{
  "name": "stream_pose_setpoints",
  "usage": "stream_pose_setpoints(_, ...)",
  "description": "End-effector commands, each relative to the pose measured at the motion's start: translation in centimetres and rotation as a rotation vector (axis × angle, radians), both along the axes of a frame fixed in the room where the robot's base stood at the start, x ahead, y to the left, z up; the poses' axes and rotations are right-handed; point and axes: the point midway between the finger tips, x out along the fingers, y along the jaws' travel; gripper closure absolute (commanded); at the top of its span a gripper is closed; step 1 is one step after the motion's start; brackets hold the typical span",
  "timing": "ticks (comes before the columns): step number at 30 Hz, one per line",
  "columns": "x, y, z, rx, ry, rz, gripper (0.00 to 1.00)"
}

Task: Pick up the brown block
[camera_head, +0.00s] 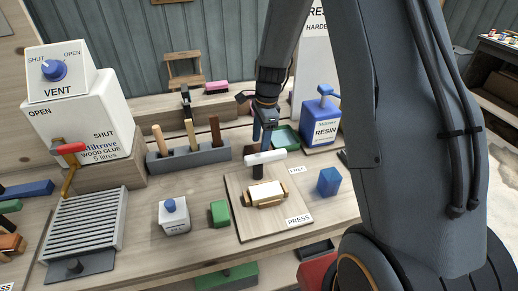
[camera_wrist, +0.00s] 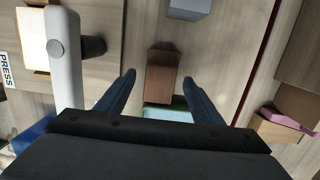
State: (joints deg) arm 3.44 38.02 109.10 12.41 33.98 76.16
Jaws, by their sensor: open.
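The brown block (camera_wrist: 162,70) lies on the wooden bench in the wrist view, its long side running up the picture. My gripper (camera_wrist: 158,77) is open, with one dark finger on each side of the block in the picture. A gap shows between the block and each finger; I cannot tell how far above it the fingertips are. In the head view my gripper (camera_head: 263,140) points down behind the press handle.
The press's white handle (camera_wrist: 63,60) stands close on the left in the wrist view. A green tray (camera_head: 286,138) sits beside my gripper, with a blue resin bottle (camera_head: 321,122) to its right. A grey tool rack (camera_head: 188,157) stands left. A pink block (camera_head: 216,86) lies farther back.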

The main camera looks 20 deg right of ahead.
Motion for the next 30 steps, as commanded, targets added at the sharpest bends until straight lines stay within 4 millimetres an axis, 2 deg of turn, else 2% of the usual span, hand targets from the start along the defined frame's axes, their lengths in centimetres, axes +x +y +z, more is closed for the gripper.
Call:
stream_pose_setpoints(4, 0.0, 0.2, -1.3, 0.0, 0.001, -0.001, 0.39)
stream_pose_setpoints(12, 0.1, 0.2, -1.5, 0.0, -0.002, 0.0, 0.39)
stream_pose_setpoints(14, 0.1, 0.2, -1.5, 0.0, -0.002, 0.0, 0.47)
stream_pose_setpoints(20, 0.0, 0.2, -1.5, 0.0, -0.001, 0.0, 0.81)
stream_pose_setpoints(21, 0.0, 0.2, -1.5, 0.0, -0.001, 0.0, 0.84)
stream_pose_setpoints(30, 0.1, 0.2, -1.0, 0.0, -0.002, 0.0, 0.84)
